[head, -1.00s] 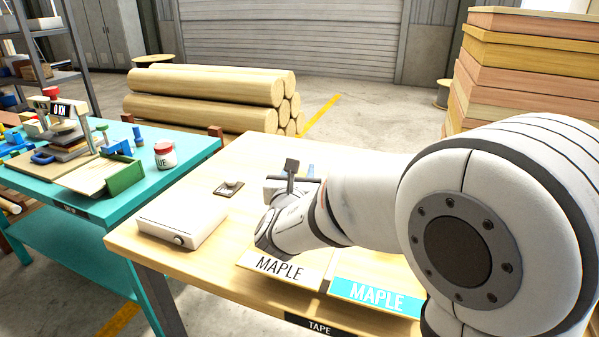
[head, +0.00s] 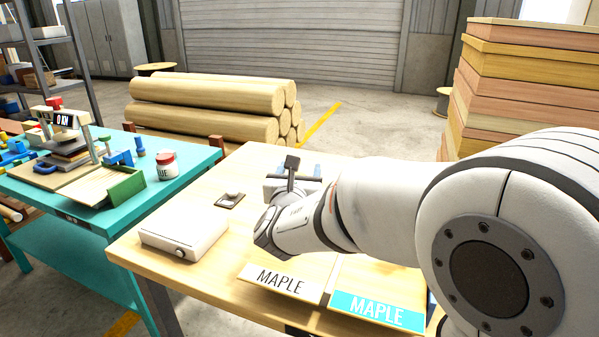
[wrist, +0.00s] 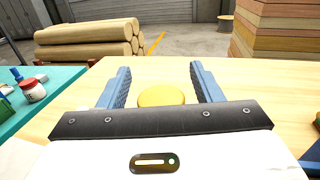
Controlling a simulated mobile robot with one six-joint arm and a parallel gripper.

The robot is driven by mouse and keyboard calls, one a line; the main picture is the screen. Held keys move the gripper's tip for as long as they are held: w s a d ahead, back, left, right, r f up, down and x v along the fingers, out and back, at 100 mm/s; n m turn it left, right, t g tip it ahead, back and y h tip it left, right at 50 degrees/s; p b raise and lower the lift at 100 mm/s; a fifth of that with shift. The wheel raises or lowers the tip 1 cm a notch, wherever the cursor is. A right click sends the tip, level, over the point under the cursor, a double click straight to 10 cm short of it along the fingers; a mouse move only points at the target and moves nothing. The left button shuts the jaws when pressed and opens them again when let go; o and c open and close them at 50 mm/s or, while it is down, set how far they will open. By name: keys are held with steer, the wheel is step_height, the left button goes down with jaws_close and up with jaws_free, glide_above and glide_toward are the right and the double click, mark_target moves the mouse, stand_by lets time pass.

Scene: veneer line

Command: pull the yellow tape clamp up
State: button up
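A round yellow disc, which looks like the top of the yellow tape clamp (wrist: 162,97), shows in the wrist view above the pale wooden table. My gripper (wrist: 160,79) has its two blue fingers spread, one on each side of the disc, with gaps to both. The lower part of the clamp is hidden behind my gripper's dark front edge. In the head view my gripper (head: 312,171) is over the table, mostly covered by my own wrist, and the clamp cannot be seen there.
A white box (head: 184,232) and a small plate with a knob (head: 230,199) lie left on the table (head: 262,158). MAPLE boards, white-labelled (head: 281,281) and teal-labelled (head: 375,308), lie in front. A teal bench (head: 150,205) stands left, logs (head: 210,98) behind, stacked boards (head: 510,80) right.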

steer(key=s+a, duration=0.1)
steer(key=s, duration=0.6)
steer(key=shift+s, duration=0.4)
steer(key=shift+f, duration=0.1)
